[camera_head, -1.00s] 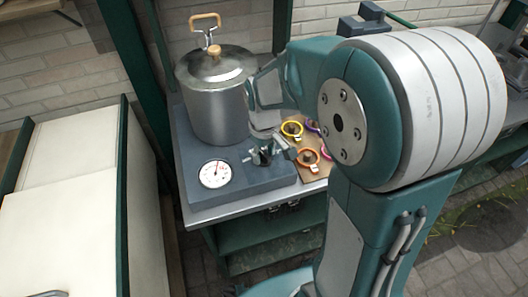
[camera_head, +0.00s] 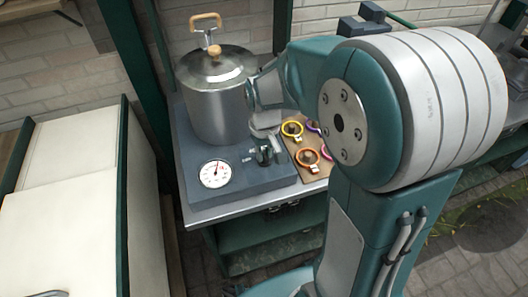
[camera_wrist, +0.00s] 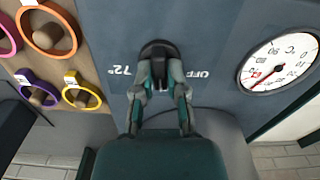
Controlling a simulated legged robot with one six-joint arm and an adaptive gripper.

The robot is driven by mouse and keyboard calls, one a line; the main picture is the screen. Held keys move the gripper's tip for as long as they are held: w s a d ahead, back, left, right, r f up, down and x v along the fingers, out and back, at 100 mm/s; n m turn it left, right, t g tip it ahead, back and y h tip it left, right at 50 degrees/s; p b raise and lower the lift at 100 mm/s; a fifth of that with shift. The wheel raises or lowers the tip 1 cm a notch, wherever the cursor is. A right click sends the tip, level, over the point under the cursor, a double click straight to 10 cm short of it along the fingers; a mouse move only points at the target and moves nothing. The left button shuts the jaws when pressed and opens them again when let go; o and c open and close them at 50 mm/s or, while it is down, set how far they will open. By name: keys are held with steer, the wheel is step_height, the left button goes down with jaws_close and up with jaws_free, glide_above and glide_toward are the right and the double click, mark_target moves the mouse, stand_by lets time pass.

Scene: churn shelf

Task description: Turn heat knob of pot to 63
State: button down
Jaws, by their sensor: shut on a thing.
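The metal pot (camera_head: 215,105) with a lid and wooden handle stands on a dark blue-grey heater base (camera_head: 240,185). The black heat knob (camera_wrist: 158,47) is on the base, between the printed marks "72°" and "OFF" in the wrist view. My gripper (camera_wrist: 159,78) is shut on the knob, with a finger on each side of it. The head view shows my gripper (camera_head: 266,150) at the knob from above. The round white temperature dial (camera_head: 215,173) is left of the knob; its red needle also shows in the wrist view (camera_wrist: 277,62). The exact knob angle is unclear.
A brown board (camera_head: 312,165) with several coloured rings on pegs lies right of the heater base. White cabinets (camera_head: 80,200) stand at the left. A brick wall is behind the pot.

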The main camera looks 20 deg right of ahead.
steer(key=m, duration=0.5)
steer(key=shift+f+m, duration=0.1)
steer(key=shift+m, duration=0.2)
steer(key=shift+s, duration=0.1)
stand_by(0.3)
steer(key=c, duration=0.7)
jaws_free()
step_height(320, 180, up, 12)
steer(key=shift+a+f, duration=0.1)
